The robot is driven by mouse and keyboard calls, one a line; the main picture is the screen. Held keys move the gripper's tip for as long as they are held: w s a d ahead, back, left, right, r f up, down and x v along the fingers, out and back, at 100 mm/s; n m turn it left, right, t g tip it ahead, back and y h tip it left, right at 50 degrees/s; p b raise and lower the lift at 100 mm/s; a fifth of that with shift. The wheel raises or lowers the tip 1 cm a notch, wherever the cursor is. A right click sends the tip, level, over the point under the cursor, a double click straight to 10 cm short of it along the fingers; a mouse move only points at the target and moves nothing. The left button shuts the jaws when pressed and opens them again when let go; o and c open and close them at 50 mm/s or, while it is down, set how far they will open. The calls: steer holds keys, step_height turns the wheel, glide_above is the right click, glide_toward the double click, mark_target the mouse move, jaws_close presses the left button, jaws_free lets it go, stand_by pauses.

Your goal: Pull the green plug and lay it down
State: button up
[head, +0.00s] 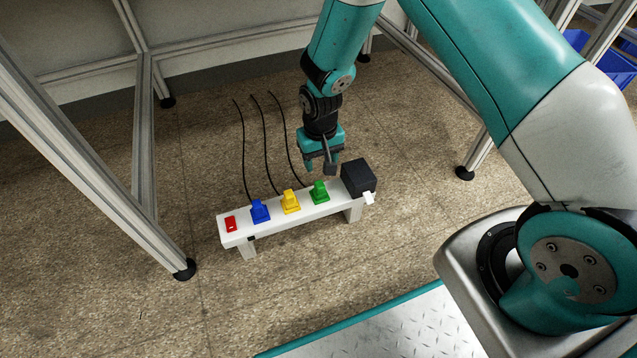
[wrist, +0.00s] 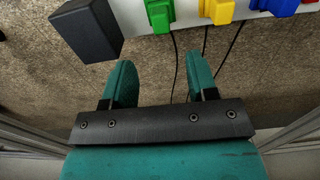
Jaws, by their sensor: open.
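The green plug (head: 320,191) stands on the white raised strip (head: 333,207), between the yellow plug (head: 291,202) and a black box (head: 358,178). In the wrist view the green plug (wrist: 160,14) is at the top edge, partly cut off, beyond the fingertips. My gripper (head: 321,168) is just above and behind the strip near the green plug. It is open and empty, pointing down. In the wrist view its two teal fingers (wrist: 161,80) are apart with only floor and a cable between them.
A blue plug (head: 260,211) and a red switch (head: 231,224) sit at the strip's left end. Black cables (head: 267,150) trail behind over the floor. Metal frame legs (head: 146,130) stand at left and right. The floor in front of the strip is clear.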

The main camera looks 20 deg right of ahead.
mark_target(319, 184)
step_height(319, 184, down, 8)
steer(key=b, duration=0.7)
steer(key=shift+a+r, duration=0.1)
steer(key=shift+r, duration=0.1)
steer(key=shift+f+b, duration=0.3)
steer(key=shift+f, duration=0.7)
steer(key=shift+c, duration=0.3)
jaws_close()
steer(key=shift+r, duration=0.15)
steer(key=shift+r+p, duration=2.85)
steer(key=shift+r, duration=0.05)
